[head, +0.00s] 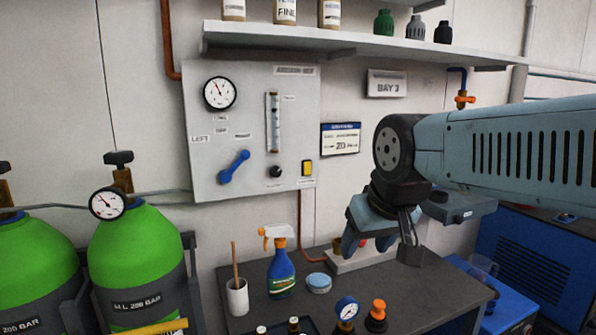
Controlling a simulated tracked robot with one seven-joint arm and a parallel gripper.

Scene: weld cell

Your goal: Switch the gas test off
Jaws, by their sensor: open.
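The grey gas panel (212,150) hangs on the wall left of centre. A yellow-framed switch (307,168) with a dark upper part sits at its lower right, with a small label below; the lettering and the switch's position are too small to tell. A blue lever (234,167) slants up to the right at the lower left of the panel. A black knob (275,172) sits under the flow tube (273,122). A round gauge (219,93) is at the top left. My gripper (368,246) is open, pointing down over the bench, right of and below the panel, apart from the switch.
The dark bench (252,322) below holds a spray bottle (281,270), a white cup (237,297), a blue-topped tin (319,283) and a small gauge (346,309). A shelf (300,40) juts out above the panel. Green cylinders (135,245) stand left. The panel's front is unobstructed.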

